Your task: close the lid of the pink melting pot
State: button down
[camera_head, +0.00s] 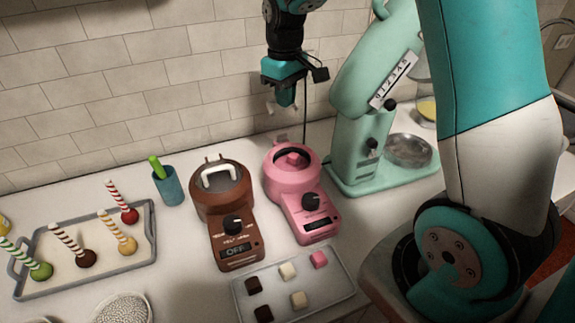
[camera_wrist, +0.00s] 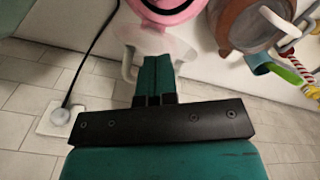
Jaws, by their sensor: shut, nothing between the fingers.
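The pink melting pot (camera_head: 310,206) stands on the counter right of the brown pot, with its round opening facing up and a dark ring and pink contents inside. Its lid (camera_wrist: 160,42) shows in the wrist view as a clear, pale disc raised open on the wall side, with a light handle (camera_wrist: 127,62). In the head view the lid is hard to make out. My gripper (camera_head: 286,97) is shut and empty, pointing down above and behind the pot near the wall. In the wrist view its teal fingers (camera_wrist: 156,64) overlap the lid area; contact cannot be told.
A brown melting pot (camera_head: 237,250) with a white-handled lid closed stands close on the left. A mint stand mixer (camera_head: 352,130) stands on the right. A tray of sweets (camera_head: 275,301) lies in front. A cable runs from a wall outlet (camera_wrist: 58,122) beside my gripper.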

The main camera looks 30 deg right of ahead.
jog(key=shift+s+a, duration=0.1)
jog(key=shift+s, duration=0.3)
jog(key=shift+s+a+f+b, duration=0.15)
jog(key=shift+s+f+b, duration=0.3)
jog(key=shift+s, duration=0.3)
jog(key=shift+s+a+f+b, duration=0.1)
jog(key=shift+s+f+b, duration=0.25)
jog(key=shift+s, duration=0.4)
jog(key=s+f+b, duration=0.1)
jog(key=s+f, duration=0.1)
jog(key=s+f+b, duration=0.1)
jog(key=shift+a+f+b, duration=0.25)
jog(key=shift+a+b, duration=0.05)
notch_tip(320, 180, up, 8)
jog(key=s+p, duration=0.3)
jog(key=p, duration=0.3)
jog(key=shift+a+f, duration=0.2)
jog(key=shift+a, duration=0.1)
